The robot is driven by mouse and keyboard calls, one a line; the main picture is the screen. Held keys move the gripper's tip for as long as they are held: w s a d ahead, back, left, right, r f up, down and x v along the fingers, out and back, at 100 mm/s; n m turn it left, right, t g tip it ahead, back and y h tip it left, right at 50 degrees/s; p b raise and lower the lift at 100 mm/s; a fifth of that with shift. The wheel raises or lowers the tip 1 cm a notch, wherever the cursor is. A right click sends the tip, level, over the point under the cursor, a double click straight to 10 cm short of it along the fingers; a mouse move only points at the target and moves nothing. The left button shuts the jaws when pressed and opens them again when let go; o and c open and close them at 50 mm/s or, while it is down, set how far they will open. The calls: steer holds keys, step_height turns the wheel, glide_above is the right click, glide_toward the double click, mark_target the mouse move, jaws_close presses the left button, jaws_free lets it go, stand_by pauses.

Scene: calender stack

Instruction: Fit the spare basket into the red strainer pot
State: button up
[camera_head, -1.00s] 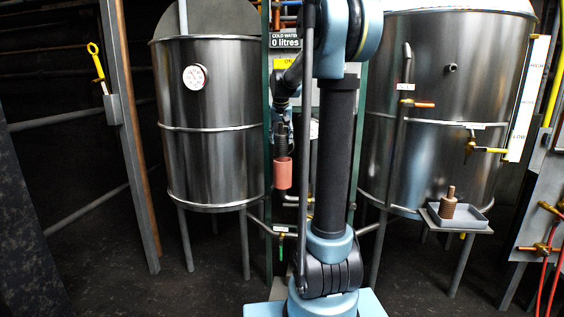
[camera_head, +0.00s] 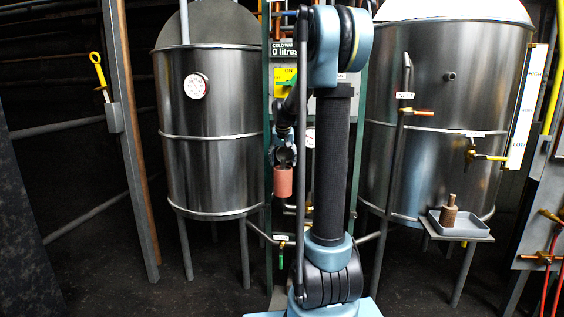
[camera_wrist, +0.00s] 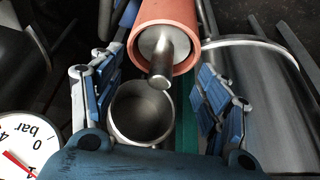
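The red strainer pot (camera_head: 283,183) hangs upright in front of the green frame, left of my arm. In the wrist view the pot (camera_wrist: 196,32) shows its open top. A grey disc-topped piece with a steel post, apparently a basket (camera_wrist: 160,58), sits inside its rim; how deep is unclear. My gripper (camera_wrist: 160,85) is open, its blue-padded fingers to either side of the post and apart from it. In the head view my gripper (camera_head: 284,155) is just above the pot. A brown basket (camera_head: 449,212) with a knob handle stands in a grey tray (camera_head: 471,236) at right.
A round grey open-mouthed part (camera_wrist: 140,112) shows between my fingers; whether it is mine is unclear. Steel tanks stand left (camera_head: 215,100) and right (camera_head: 450,100). A pressure gauge (camera_wrist: 25,145) is close in the wrist view. Pipes and a green post crowd the pot.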

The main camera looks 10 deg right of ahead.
steer(key=shift+r, duration=0.1)
steer(key=v, duration=1.2)
steer(key=shift+s, duration=0.2)
steer(key=s+f, duration=0.8)
steer(key=s, duration=0.5)
steer(key=s+f+n+g, duration=0.1)
steer(key=s+f, duration=0.8)
steer(key=s, duration=0.4)
steer(key=s+f+n+g, duration=0.1)
steer(key=s+f, duration=0.8)
steer(key=s, duration=0.4)
steer(key=shift+s+d+y, duration=0.2)
steer(key=shift+d+y, duration=0.15)
steer(key=shift+y, duration=0.05)
steer(key=shift+w+f, duration=0.15)
steer(key=shift+w, duration=0.3)
